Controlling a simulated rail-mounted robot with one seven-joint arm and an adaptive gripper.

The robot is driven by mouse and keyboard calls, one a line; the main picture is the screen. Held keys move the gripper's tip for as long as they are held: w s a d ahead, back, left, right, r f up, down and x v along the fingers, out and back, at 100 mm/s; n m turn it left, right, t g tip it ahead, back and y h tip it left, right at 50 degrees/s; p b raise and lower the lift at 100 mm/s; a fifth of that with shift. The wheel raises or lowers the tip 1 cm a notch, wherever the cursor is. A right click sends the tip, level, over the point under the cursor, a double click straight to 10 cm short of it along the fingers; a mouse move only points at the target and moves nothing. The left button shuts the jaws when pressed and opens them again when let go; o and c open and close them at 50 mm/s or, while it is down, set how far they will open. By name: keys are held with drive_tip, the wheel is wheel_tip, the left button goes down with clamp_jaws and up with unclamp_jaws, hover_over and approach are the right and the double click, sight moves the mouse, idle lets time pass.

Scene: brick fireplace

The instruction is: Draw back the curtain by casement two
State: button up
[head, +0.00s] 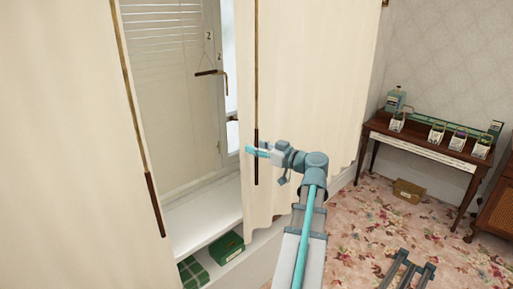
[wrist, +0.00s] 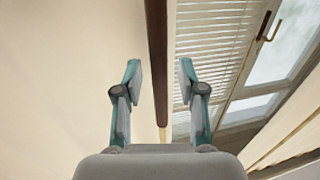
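Two cream curtain panels hang at the window, a left one (head: 60,130) and a right one (head: 310,70), with a gap between them. Through the gap a casement (head: 221,100) shows, marked with a small 2. A long wand with a dark lower grip (head: 257,178) hangs at the right panel's left edge. My gripper (head: 258,150) is at this grip. In the wrist view my gripper (wrist: 159,72) is open, with one finger on each side of the dark wand (wrist: 158,40). The fingers look apart from the wand.
A second wand (head: 154,200) hangs along the left panel's edge. White blinds (head: 160,30) cover part of the window above a white sill (head: 205,215). Green boxes (head: 228,243) sit below. A wooden side table (head: 430,142) with small items stands at the right wall.

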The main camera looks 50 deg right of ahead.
clamp_jaws()
drive_tip(key=shift+d, duration=0.1)
